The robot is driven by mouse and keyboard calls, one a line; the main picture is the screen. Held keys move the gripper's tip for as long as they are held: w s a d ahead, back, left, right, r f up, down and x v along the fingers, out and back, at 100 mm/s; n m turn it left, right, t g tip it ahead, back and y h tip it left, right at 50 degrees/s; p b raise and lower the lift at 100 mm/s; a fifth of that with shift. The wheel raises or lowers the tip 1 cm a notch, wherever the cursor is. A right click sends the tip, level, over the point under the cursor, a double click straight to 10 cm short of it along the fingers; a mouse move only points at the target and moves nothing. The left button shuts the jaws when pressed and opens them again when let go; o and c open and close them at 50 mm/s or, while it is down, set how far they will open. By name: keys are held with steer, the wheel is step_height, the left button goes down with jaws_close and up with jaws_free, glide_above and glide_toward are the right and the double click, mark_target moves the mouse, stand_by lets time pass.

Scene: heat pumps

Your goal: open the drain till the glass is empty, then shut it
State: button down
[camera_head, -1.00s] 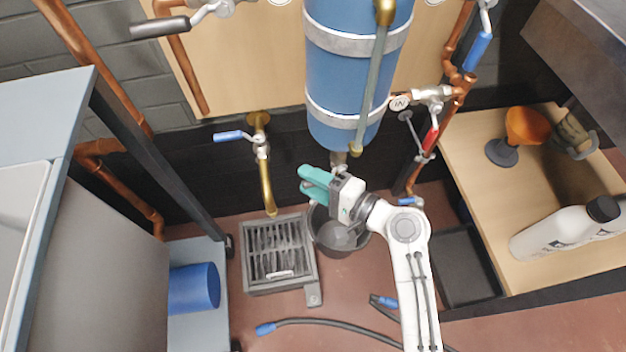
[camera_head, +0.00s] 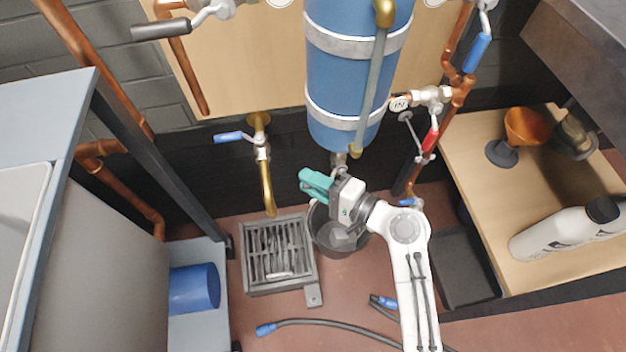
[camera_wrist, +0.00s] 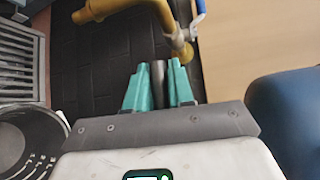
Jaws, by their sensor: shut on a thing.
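The blue vessel (camera_head: 342,70) hangs on the wooden board, with the slim upright sight glass (camera_head: 373,85) along its front. I cannot make out any level in the glass. The drain fitting (camera_head: 339,160) is at the vessel's bottom, partly hidden by my gripper. My gripper (camera_head: 312,184) is just below it, its teal fingers shut on a dark drain handle (camera_wrist: 158,73) that shows between them in the wrist view. The black bucket (camera_head: 325,240) stands on the floor beneath, partly covered by my wrist; something pale grey shows inside it.
A brass tap (camera_head: 267,185) with a blue lever points down at the floor grate (camera_head: 280,255), left of the bucket. A red-handled valve (camera_head: 430,139) is on the copper pipe at right. A wooden shelf (camera_head: 530,200) holds an orange funnel (camera_head: 527,125) and a white bottle (camera_head: 560,232). Hoses lie on the floor.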

steer(key=shift+h+p, duration=0.3)
steer(key=shift+p, duration=0.3)
steer(key=shift+f+n+h+p, duration=0.3)
steer(key=shift+n+h+p, duration=0.15)
steer(key=shift+p, duration=0.65)
steer(key=w+d+f+n+t+h+p, duration=0.1)
steer(key=d+f+n+h+p, duration=0.4)
steer(key=h+p, duration=0.4)
steer(key=shift+w+d+f+n+h, duration=0.15)
steer(key=shift+w+f+n+h, duration=0.1)
steer(key=shift+f+n+h, duration=0.4)
steer(key=shift+r, duration=0.2)
steer(key=shift+d, duration=0.1)
